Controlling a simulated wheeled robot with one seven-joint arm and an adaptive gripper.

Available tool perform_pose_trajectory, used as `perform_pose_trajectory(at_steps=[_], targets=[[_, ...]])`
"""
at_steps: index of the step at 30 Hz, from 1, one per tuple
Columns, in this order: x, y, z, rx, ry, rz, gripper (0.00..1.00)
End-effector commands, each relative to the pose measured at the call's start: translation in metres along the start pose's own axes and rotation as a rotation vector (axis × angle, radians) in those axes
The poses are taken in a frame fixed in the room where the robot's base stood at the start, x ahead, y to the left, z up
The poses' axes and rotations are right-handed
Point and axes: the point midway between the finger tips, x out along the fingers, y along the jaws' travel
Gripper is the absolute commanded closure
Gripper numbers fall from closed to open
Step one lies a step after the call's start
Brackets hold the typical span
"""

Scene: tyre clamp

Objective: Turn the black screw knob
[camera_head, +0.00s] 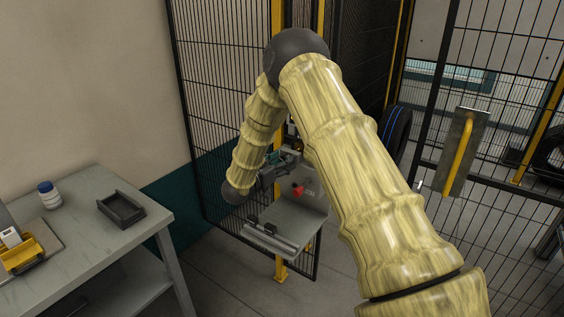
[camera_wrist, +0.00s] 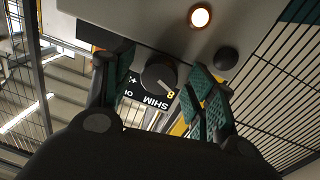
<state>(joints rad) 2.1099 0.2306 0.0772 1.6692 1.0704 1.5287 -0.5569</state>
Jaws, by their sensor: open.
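In the wrist view a round black knob (camera_wrist: 158,75) with a pale pointer line sits on the face of a grey panel, beside an upside-down black label (camera_wrist: 150,100) reading "SHIM". My gripper (camera_wrist: 163,70) is open, one teal-padded finger on each side of this knob. Whether either finger touches it I cannot tell. A second, smaller black round part (camera_wrist: 226,58) is on the panel to the right, outside the fingers. In the head view my gripper (camera_head: 283,160) is small and partly hidden behind my arm, by the grey fixture (camera_head: 312,192); the black knob cannot be made out there.
A lit orange lamp (camera_wrist: 200,16) is on the panel. In the head view a red knob (camera_head: 298,190) is on the fixture, above a grey shelf (camera_head: 285,225). Black mesh fencing (camera_head: 215,90) stands close around. A grey table (camera_head: 85,215) with a black tray (camera_head: 121,208) is at left.

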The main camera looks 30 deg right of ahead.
Motion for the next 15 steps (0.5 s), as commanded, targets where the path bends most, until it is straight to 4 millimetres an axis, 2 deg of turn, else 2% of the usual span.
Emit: perform_pose_trajectory(at_steps=[2, 9, 10, 15], targets=[[-0.0001, 0.0001, 0.0002, 0.000, 0.000, 0.000, 0.44], [-0.0004, 0.0000, 0.0003, 0.000, 0.000, 0.000, 0.88], [-0.0004, 0.0000, 0.0003, 0.000, 0.000, 0.000, 0.91], [-0.0005, 0.0000, 0.0006, 0.004, -0.001, 0.000, 0.91]])
